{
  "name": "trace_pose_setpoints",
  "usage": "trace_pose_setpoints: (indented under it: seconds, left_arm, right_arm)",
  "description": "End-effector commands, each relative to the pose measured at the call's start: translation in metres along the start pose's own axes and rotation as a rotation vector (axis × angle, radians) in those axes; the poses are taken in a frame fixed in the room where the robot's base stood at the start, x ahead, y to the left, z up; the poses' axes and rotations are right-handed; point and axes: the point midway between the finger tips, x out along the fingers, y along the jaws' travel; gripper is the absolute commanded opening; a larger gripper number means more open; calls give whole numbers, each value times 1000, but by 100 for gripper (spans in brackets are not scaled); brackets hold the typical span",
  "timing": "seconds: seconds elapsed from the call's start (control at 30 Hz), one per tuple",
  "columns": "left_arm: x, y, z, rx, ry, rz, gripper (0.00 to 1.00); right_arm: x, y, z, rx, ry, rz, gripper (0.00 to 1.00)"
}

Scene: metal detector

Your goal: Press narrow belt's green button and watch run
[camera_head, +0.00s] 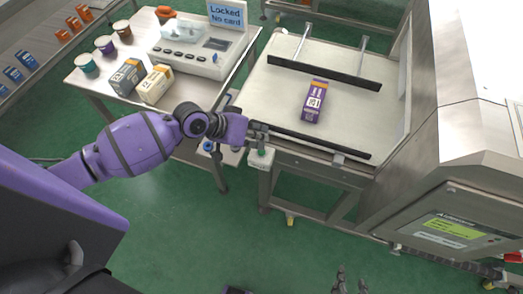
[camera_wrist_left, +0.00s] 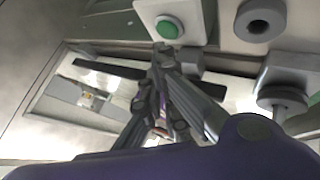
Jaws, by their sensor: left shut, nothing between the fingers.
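The green button (camera_head: 261,152) sits on a small pale box at the near left corner of a belt (camera_head: 260,95) that runs into the metal detector. In the left wrist view the green button (camera_wrist_left: 168,28) shows on its white plate, just beyond my fingertips. My left gripper (camera_head: 260,134) is shut and empty, close to the button; in the left wrist view its fingertips (camera_wrist_left: 162,52) appear just below the button. I cannot tell whether they touch it. My right gripper (camera_head: 348,281) is open and empty at the bottom edge of the head view.
A side table (camera_head: 190,98) holds cups, two cartons and a device reading "Locked No card" (camera_head: 226,14). The metal detector housing (camera_head: 455,150) with a lit screen (camera_head: 445,230) is at right.

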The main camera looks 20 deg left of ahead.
Motion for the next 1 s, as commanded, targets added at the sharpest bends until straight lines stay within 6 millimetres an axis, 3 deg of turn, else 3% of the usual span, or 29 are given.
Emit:
trace_pose_setpoints:
  seconds: [1.0]
  left_arm:
    - [9,-6,6,0,0,0,0]
  right_arm:
    - [2,0,7,1,-10,1,40]
